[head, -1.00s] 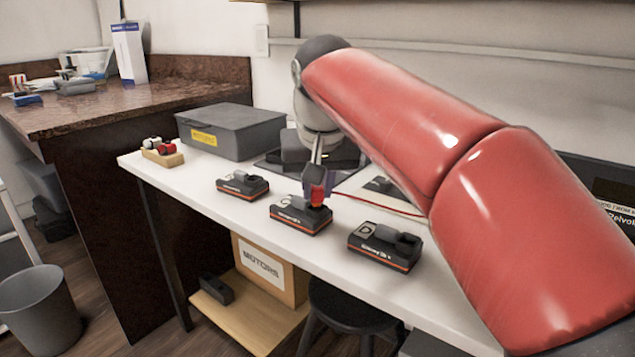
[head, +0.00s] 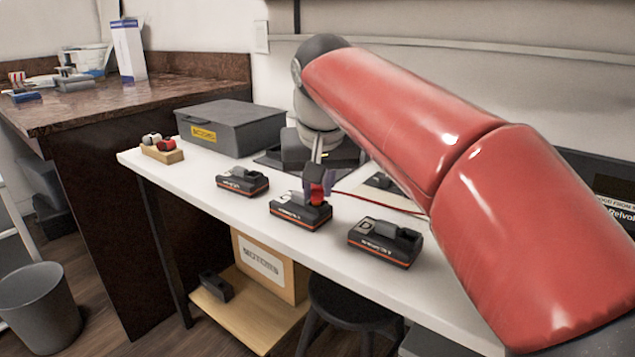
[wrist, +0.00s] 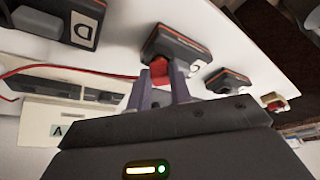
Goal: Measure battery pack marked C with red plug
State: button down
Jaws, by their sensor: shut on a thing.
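The battery pack marked C (head: 289,216) is black with an orange stripe and sits on the white table, between two similar packs. It also shows in the wrist view (wrist: 178,42). The red plug (wrist: 160,70) is between my gripper's fingers, and its front end is at the pack's raised terminal block. It also shows in the head view (head: 317,194). My gripper (wrist: 168,82) is shut on the red plug. I cannot tell whether the plug is fully seated. A red cable (head: 375,202) runs right from the plug, partly behind my arm.
A pack marked D (head: 383,243) stands to the right and another pack (head: 242,183) to the left. A grey case (head: 232,130) and a wooden block with red and white pieces (head: 163,154) stand further left. The table's front edge is close.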

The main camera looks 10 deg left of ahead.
jog(key=shift+f, duration=0.1)
dwell(0.3)
jog(key=c, duration=1.2)
grip_release()
jog(key=shift+o, duration=0.4)
jog(key=shift+o, duration=1.1)
jog(key=shift+r+p, duration=0.3)
jog(key=shift+r+p, duration=0.35)
jog(key=shift+p, duration=0.05)
jog(key=shift+r+p, duration=0.9)
jog(key=shift+p, duration=0.15)
